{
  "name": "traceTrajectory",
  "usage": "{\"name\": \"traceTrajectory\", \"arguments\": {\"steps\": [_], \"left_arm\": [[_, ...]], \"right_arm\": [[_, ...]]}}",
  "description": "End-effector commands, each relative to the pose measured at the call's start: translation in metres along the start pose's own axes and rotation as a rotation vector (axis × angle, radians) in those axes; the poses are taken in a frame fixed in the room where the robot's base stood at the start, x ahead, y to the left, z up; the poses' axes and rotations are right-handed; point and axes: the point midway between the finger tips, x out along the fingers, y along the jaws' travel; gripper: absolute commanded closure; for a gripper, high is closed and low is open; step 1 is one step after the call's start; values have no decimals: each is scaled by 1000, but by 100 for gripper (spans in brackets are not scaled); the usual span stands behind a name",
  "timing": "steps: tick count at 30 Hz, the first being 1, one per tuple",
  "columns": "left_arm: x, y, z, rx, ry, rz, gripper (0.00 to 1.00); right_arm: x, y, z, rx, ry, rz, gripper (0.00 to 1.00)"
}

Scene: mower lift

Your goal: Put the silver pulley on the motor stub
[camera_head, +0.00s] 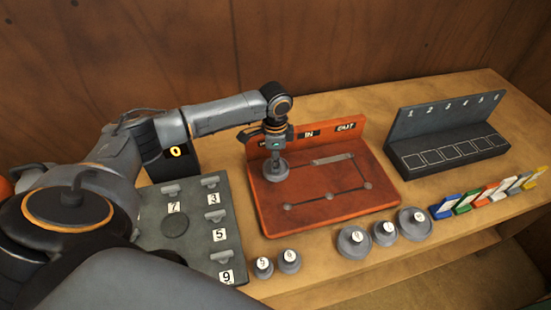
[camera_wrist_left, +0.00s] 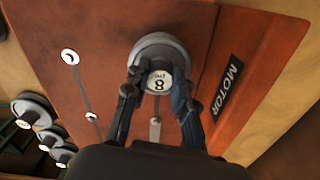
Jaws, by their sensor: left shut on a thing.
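My left gripper (camera_head: 276,150) is shut on a silver pulley (camera_head: 275,172) with a wide round flange, at the left rear of the red board (camera_head: 330,210). In that view the MOTOR label (camera_wrist_left: 229,88) is on the board beside the pulley. The motor stub is not visible, and I cannot tell whether the pulley touches a stub or the board. My right gripper is out of view.
Several grey pulleys, including a wide one (camera_head: 354,241), stand in front of the board. A dark tool panel (camera_head: 150,215) lies left. A numbered black rack (camera_head: 440,140) stands at the back right, with coloured cards (camera_head: 488,193) in front. Bare bench lies between board and rack.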

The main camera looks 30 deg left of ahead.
Motion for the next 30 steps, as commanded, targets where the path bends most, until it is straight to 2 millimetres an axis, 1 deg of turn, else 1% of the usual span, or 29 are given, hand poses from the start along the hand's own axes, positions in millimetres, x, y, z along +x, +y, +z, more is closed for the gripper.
{"name": "traceTrajectory", "arguments": {"steps": [1,4,13,17,20,27,30], "left_arm": [[2,0,0,0,0,1,73],[1,0,0,0,0,1,52],[0,0,0,0,-1,1,52],[-8,-1,0,-1,1,-1,52],[-22,-1,0,0,2,-2,52],[-75,-1,0,0,2,-3,52],[-94,-1,-1,0,2,-2,52]], "right_arm": [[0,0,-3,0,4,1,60],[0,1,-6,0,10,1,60],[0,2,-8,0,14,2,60],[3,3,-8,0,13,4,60],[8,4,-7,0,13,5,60],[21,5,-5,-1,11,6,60],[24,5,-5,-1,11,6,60]]}}
